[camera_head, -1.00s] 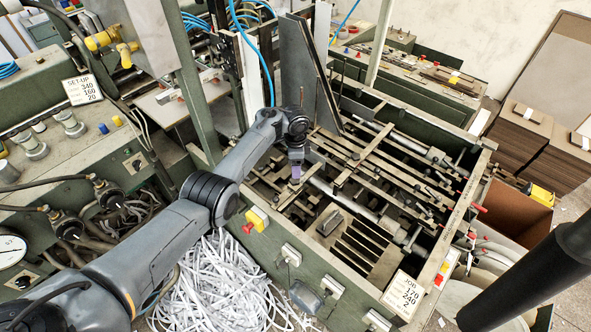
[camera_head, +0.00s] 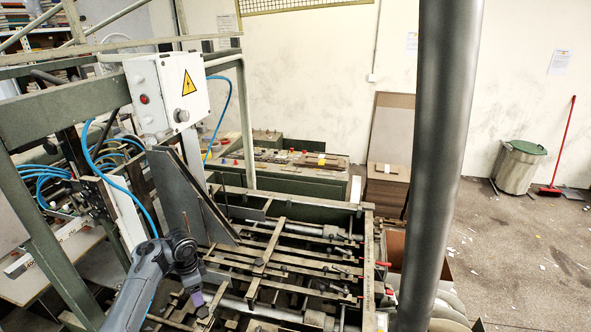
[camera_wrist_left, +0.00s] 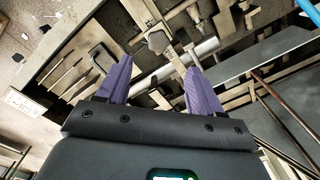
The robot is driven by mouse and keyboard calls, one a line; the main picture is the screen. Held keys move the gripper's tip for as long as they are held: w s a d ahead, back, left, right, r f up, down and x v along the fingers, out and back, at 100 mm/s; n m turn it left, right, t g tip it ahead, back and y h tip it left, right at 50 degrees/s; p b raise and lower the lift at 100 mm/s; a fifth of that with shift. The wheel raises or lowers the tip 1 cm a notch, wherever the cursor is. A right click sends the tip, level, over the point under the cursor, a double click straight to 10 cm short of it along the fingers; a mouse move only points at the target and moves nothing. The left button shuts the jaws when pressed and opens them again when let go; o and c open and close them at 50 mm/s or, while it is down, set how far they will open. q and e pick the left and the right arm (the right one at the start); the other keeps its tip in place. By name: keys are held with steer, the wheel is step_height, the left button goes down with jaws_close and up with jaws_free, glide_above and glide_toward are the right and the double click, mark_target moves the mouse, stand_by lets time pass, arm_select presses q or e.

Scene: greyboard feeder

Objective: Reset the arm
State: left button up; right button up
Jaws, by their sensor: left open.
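My left arm (camera_head: 140,290) comes in from the lower left in the head view. Its gripper (camera_head: 201,304) hangs low over the near left part of the feeder's bar frame (camera_head: 262,262). In the left wrist view, the two purple fingers of the left gripper (camera_wrist_left: 158,85) stand apart with nothing between them. A metal rod and a knob (camera_wrist_left: 158,42) of the feeder show beyond the fingertips; I cannot tell whether anything touches. The right gripper is not in view.
Upright grey plates (camera_head: 190,200) stand close beside my left wrist. A white control box (camera_head: 170,92) with a yellow warning sign hangs above. A dark thick column (camera_head: 440,150) crosses the right side. A grey bin (camera_head: 520,167) and red broom (camera_head: 561,140) stand by the far wall.

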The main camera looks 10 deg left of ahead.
arm_select(q)
steer(key=s+d+f+n+t+y+p, duration=0.1)
steer(key=s+d+f+n, duration=0.2)
steer(key=s, duration=0.4)
steer(key=s+d+f+t+y+p, duration=0.1)
steer(key=s+d+f+p, duration=0.1)
steer(key=s+d+f, duration=0.35)
steer(key=s+d+r+n, duration=0.1)
steer(key=s+d+r, duration=0.2)
steer(key=s, duration=0.5)
steer(key=s+d+r+n+t+h+p, duration=0.1)
steer(key=s+d+r, duration=0.3)
steer(key=s, duration=0.4)
steer(key=s+d+r+n+h+p, duration=0.1)
steer(key=s+d+r+n, duration=0.1)
steer(key=s, duration=0.7)
steer(key=shift+d+r+t, duration=0.3)
steer(key=shift+d+r, duration=0.35)
steer(key=shift+r, duration=0.15)
